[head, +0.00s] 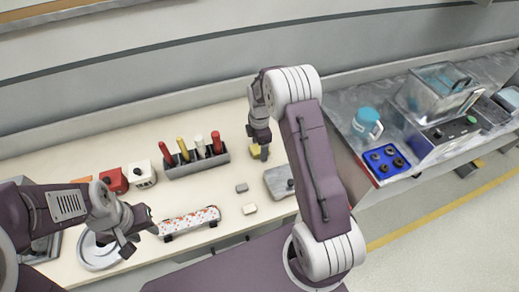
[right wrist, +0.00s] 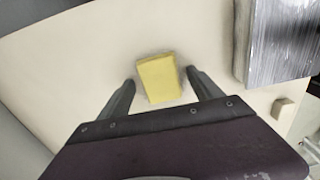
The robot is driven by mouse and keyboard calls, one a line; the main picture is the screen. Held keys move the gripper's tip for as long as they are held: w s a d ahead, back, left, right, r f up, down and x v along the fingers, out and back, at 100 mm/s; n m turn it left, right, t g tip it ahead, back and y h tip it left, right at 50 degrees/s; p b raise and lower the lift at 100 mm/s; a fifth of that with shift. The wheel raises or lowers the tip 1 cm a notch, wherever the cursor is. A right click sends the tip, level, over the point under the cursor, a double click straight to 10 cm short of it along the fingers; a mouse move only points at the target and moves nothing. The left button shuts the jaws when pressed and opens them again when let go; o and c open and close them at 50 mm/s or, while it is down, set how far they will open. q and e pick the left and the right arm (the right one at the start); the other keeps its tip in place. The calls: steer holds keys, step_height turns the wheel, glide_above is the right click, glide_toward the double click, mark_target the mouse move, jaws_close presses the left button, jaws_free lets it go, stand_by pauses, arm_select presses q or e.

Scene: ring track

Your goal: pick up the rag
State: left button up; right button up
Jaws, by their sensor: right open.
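A small yellow rag (head: 254,151) lies on the cream worktop, partly hidden by my right gripper (head: 263,154). In the right wrist view the rag (right wrist: 159,79) is a folded yellow piece, lying between and slightly beyond the fingertips of my open right gripper (right wrist: 160,83). The fingers stand on either side of it, with a gap at each side. My left gripper (head: 142,238) is open and empty, near the left end of a white skateboard, away from the rag.
A grey holder (head: 196,164) with several coloured handles stands left of the rag. A grey metal plate (head: 280,182) lies nearby, also at upper right in the wrist view (right wrist: 280,40). The skateboard (head: 190,220) and small blocks are nearer the front.

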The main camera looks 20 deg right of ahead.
steer(key=shift+r, duration=0.1)
steer(key=c, duration=1.4)
steer(key=shift+r, duration=0.1)
steer(key=shift+r, duration=0.3)
steer(key=r, duration=0.4)
steer(key=shift+s+d, duration=0.25)
steer(key=shift+s, duration=0.15)
steer(key=s+d+r, duration=0.1)
steer(key=s+r, duration=0.1)
steer(key=s, duration=0.1)
steer(key=s+d+r, duration=0.2)
steer(key=s, duration=0.1)
steer(key=s+d+r+b, duration=0.1)
steer(key=s+d+r, duration=0.1)
steer(key=s, duration=0.1)
steer(key=shift+s+d+r, duration=0.1)
steer(key=shift+s+d, duration=0.05)
steer(key=shift+s, duration=0.05)
